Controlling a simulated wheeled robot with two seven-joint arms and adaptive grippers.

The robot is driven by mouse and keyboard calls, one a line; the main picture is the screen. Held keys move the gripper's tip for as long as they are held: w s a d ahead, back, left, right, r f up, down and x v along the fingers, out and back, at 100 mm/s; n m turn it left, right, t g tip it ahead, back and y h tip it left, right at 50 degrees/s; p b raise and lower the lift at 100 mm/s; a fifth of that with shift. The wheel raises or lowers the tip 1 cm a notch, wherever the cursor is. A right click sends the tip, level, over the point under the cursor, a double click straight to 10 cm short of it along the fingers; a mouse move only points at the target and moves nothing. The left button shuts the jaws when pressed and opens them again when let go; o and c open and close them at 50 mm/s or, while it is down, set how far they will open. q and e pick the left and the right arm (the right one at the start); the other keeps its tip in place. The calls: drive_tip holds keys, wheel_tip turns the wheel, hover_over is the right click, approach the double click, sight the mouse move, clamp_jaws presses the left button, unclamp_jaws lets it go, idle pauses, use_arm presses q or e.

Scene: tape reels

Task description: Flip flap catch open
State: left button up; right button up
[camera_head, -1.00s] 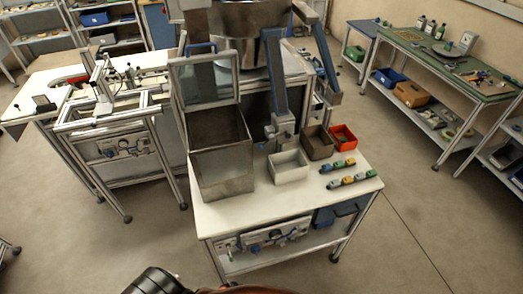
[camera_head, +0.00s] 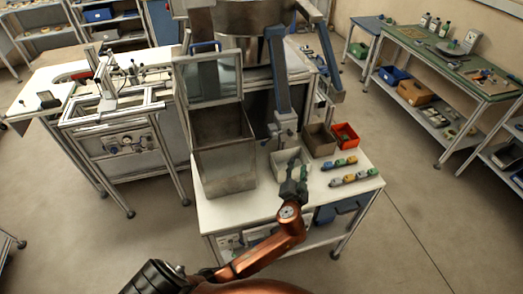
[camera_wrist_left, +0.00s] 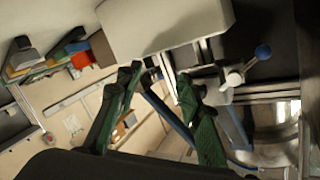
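A small grey catch fitting (camera_head: 285,124) sits at the foot of the blue chute (camera_head: 276,75), above the white bin (camera_head: 278,170). In the left wrist view, a pale lever (camera_wrist_left: 232,77) with a blue ball knob (camera_wrist_left: 262,52) shows to the right of my fingers. Whether this lever is set open or shut is hard to tell. My left gripper (camera_head: 297,165) is in front of the white bin and partly hides it. Its two green fingers (camera_wrist_left: 158,76) are apart in the wrist view, with nothing between them. My right gripper is out of view.
A tall metal box with a raised framed lid (camera_head: 226,168) stands left of the bin. A brown bin (camera_head: 320,140), an orange bin (camera_head: 345,135) and several small coloured blocks (camera_head: 349,178) lie to the right. The white tabletop (camera_head: 240,215) is clear at front left.

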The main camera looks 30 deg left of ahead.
sight(264, 145)
use_arm(q)
drive_tip(key=s+a+r+n+g+y+b, duration=0.1)
drive_tip(key=s+a+r+n+g+y, duration=0.1)
drive_tip(key=s+a+n+y, duration=0.65)
drive_tip(key=w+a+m+h+p, duration=0.1)
drive_tip(key=w+a+h, duration=0.1)
drive_tip(key=w+a, duration=0.5)
drive_tip(key=shift+w+r, duration=0.25)
drive_tip(key=shift+w, duration=0.15)
drive_tip(key=shift+c, duration=0.6)
clamp_jaws()
